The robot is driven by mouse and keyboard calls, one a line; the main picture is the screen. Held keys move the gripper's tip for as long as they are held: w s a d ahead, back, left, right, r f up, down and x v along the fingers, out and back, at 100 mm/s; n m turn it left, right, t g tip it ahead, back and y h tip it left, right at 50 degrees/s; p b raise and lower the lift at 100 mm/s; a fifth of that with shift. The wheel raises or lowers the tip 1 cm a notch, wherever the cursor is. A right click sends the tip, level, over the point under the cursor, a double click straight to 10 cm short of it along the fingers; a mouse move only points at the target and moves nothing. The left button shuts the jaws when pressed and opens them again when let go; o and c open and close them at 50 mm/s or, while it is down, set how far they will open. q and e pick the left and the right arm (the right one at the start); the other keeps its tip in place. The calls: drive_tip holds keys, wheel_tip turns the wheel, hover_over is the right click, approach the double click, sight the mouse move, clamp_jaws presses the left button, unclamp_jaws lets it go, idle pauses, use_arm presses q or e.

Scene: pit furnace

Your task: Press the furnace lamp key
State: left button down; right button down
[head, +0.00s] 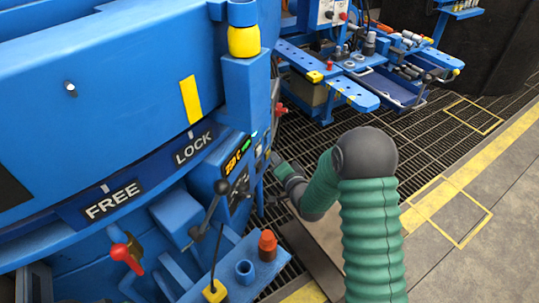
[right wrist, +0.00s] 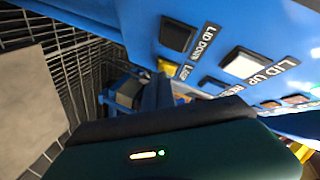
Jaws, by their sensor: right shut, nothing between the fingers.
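The blue furnace (head: 110,90) fills the left of the head view. Its side control panel (head: 240,165) is seen edge-on there, so its keys are hard to tell apart. In the right wrist view, a small yellowish key (right wrist: 167,66) has a short, blurred label beside it that seems to read LAMP. My right gripper (head: 279,162) is beside the panel in the head view. It is shut and empty. Its dark fingers (right wrist: 157,90) point towards the small key in the right wrist view; I cannot tell whether they touch it. My left gripper is not in view.
A LID DOWN key (right wrist: 178,33) and a LID UP key (right wrist: 244,64) sit close by on the panel. A black-knobbed lever (head: 211,200) and a red-knobbed handle (head: 120,252) stick out from the furnace. A blue tool bench (head: 360,98) stands behind, over grating.

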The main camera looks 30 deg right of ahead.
idle(0.5)
drive_tip(key=shift+s+d, duration=0.25)
drive_tip(key=shift+s, duration=0.05)
drive_tip(key=s+d+p, duration=0.1)
drive_tip(key=s+d, duration=0.2)
drive_tip(key=s, duration=0.1)
drive_tip(key=shift+s+d, duration=0.35)
drive_tip(key=shift+s, duration=0.05)
idle(1.4)
